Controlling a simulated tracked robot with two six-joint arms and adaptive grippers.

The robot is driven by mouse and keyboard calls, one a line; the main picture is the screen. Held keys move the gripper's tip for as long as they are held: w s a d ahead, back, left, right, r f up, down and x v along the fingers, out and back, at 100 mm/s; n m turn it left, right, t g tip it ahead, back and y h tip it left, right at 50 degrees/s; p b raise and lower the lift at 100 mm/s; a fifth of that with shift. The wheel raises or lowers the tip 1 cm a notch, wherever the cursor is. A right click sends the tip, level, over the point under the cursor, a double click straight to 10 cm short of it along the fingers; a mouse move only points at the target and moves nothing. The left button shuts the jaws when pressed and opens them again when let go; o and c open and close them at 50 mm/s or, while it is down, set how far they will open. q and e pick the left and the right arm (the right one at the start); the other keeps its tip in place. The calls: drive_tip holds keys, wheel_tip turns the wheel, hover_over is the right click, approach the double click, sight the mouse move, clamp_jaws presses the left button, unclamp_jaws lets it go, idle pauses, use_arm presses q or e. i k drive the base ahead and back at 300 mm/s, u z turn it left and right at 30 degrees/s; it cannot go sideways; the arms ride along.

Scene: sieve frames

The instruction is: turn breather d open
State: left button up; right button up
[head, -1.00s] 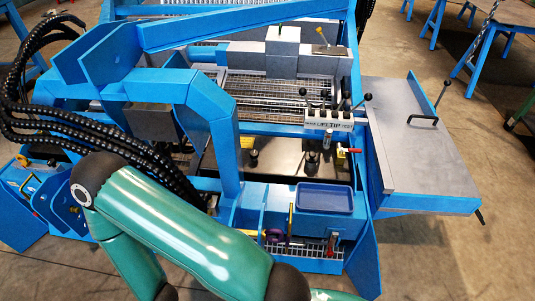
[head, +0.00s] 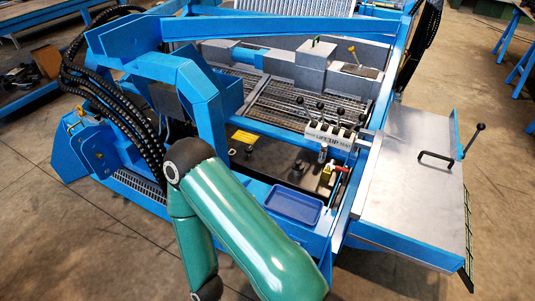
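I cannot tell which part is breather d, as no such marking is legible. A short black capped fitting (head: 297,170) stands upright on the dark plate inside the blue frame. A silver fitting (head: 323,153) stands below the lever block, and a red-handled valve (head: 342,168) sits to its right. One green arm of mine crosses the lower middle of the head view and covers part of the frame's front. Neither gripper shows, so I see nothing held.
A lever block (head: 330,137) marked with words including TIP carries several black-knobbed levers. A blue tray (head: 293,205) sits at the front. A grey side table (head: 415,190) with a black handle juts out at right. Black hoses (head: 105,100) loop at left. Floor is clear at lower left.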

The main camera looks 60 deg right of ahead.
sight(249, 149)
drive_tip(key=z, duration=0.25)
drive_tip(key=k, duration=0.25)
drive_tip(key=z, duration=0.75)
drive_tip(key=i, duration=1)
